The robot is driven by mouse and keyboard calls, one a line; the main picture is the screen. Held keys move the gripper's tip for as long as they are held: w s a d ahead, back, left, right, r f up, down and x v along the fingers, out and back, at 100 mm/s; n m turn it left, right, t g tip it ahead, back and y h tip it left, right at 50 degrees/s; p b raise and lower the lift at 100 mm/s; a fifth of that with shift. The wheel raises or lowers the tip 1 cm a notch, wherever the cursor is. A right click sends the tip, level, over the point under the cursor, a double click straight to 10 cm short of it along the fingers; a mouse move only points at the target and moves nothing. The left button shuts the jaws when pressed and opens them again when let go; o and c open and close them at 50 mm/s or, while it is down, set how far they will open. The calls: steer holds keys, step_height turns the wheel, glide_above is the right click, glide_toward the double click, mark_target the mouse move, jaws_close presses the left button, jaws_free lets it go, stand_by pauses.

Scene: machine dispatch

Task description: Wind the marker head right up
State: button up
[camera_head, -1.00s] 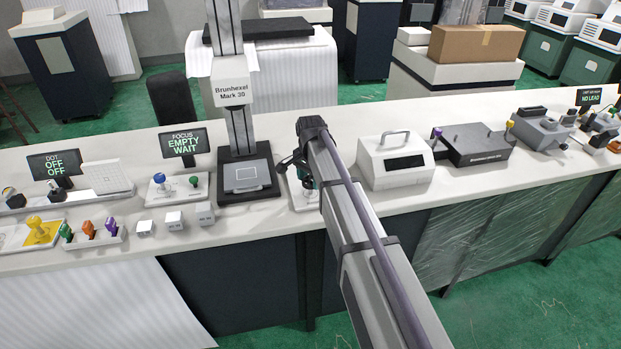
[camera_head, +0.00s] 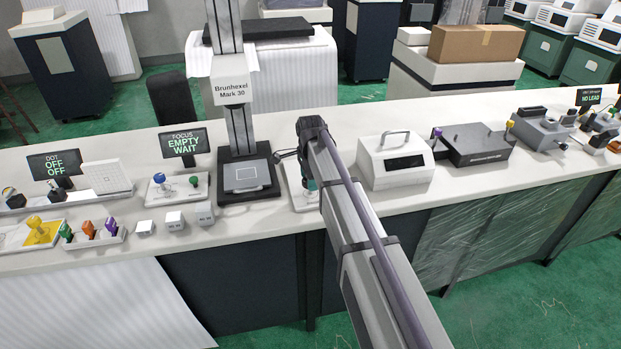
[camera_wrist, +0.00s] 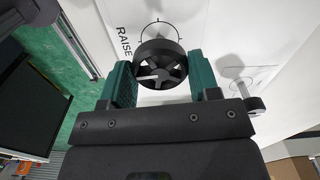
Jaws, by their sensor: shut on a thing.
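The marker head (camera_head: 231,91), a pale block lettered "Brunhexel Mark 30", sits partway up its dark column, well above the plate at the foot (camera_head: 245,176). In the wrist view a black spoked handwheel (camera_wrist: 160,64) lies between the two green fingers of my gripper (camera_wrist: 161,75), which is shut on it. "RAISE" is printed on the pale panel beside the wheel. In the head view my arm hides most of the wheel and its panel, just right of the column.
The screen (camera_head: 184,142) reads "FOCUS EMPTY WAIT". A white box with a handle (camera_head: 396,160) stands close to the right of my arm. Small cubes (camera_head: 174,220) and colored-handled stamps (camera_head: 90,231) lie to the left on the bench.

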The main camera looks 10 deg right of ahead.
steer(key=o, duration=0.9)
step_height(320, 180, up, 11)
steer(key=p, duration=1)
steer(key=shift+f+p, duration=0.1)
steer(key=shift+p, duration=0.3)
